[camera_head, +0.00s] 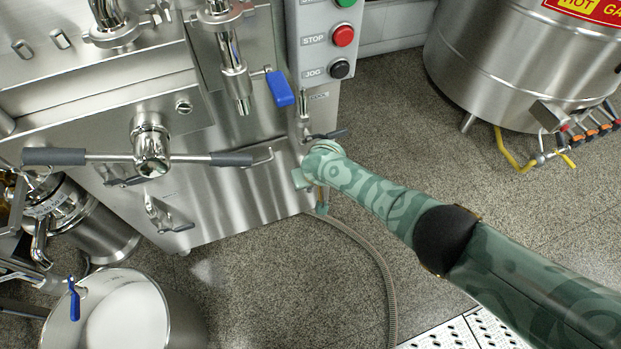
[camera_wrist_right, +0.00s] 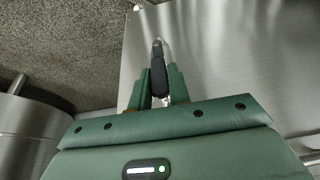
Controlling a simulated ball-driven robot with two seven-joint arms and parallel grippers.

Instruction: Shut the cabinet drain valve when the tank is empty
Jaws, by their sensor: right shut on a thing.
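My right gripper (camera_wrist_right: 160,88) is shut on a black lever grip (camera_wrist_right: 158,72) with a shiny metal end, in the right wrist view. In the head view my right arm reaches the lower right edge of the steel cabinet (camera_head: 235,195), and the wrist hides most of the fingers and what they hold. A small valve with a dark lever (camera_head: 328,134) shows just above the wrist. I cannot tell whether it is the lever held, or whether the drain valve is open or shut. The inside of any tank feeding it is not visible. My left gripper is not in view.
A control panel with a red stop button (camera_head: 343,36) stands above the wrist. A blue-handled valve (camera_head: 280,89) and a long two-armed handle (camera_head: 150,158) project from the machine. A white-filled bucket (camera_head: 125,315) stands lower left. A hose (camera_head: 375,260) crosses the floor.

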